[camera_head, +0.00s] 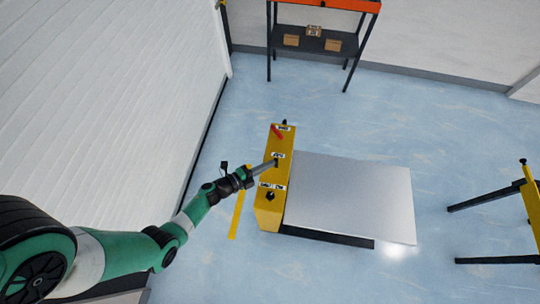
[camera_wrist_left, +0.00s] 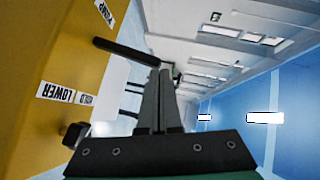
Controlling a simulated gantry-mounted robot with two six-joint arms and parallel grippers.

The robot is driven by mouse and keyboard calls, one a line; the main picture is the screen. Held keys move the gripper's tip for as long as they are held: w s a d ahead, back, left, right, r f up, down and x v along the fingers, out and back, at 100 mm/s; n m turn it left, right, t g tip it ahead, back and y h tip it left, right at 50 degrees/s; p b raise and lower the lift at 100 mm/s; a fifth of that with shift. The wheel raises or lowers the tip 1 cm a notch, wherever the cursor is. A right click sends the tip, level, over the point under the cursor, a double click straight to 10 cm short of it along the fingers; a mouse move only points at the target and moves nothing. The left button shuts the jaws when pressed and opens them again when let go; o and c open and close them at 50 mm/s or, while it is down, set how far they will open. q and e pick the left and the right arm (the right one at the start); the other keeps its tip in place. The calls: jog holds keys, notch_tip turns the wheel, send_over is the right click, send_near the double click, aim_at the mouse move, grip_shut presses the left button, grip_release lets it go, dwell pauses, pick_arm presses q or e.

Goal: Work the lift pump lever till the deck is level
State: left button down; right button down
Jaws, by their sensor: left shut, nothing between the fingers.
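The yellow lift housing (camera_head: 263,214) stands on the floor along the left edge of the grey deck plate (camera_head: 350,195). I cannot tell from this angle whether the deck is level. My left gripper (camera_head: 274,163) is shut over the housing, by its middle label. In the left wrist view, a black lever bar (camera_wrist_left: 122,50) sticks out from the housing near the PUMP label (camera_wrist_left: 104,13). The shut fingertips (camera_wrist_left: 163,72) are at the bar's outer end; I cannot tell whether they touch it. My right gripper is not in view.
A black knob (camera_head: 270,196) sits by the LOWER and HOLD labels, and a red handle (camera_head: 277,131) is at the housing's far end. A shelf with boxes (camera_head: 313,44) stands at the back. A yellow-and-black frame (camera_head: 530,200) is at right. Floor between is clear.

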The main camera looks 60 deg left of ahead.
pick_arm(q)
jog(key=p+v, duration=0.2)
jog(key=v, duration=0.6)
jog(key=shift+s+a+r, duration=0.2)
jog(key=shift+r, duration=0.05)
dwell(0.4)
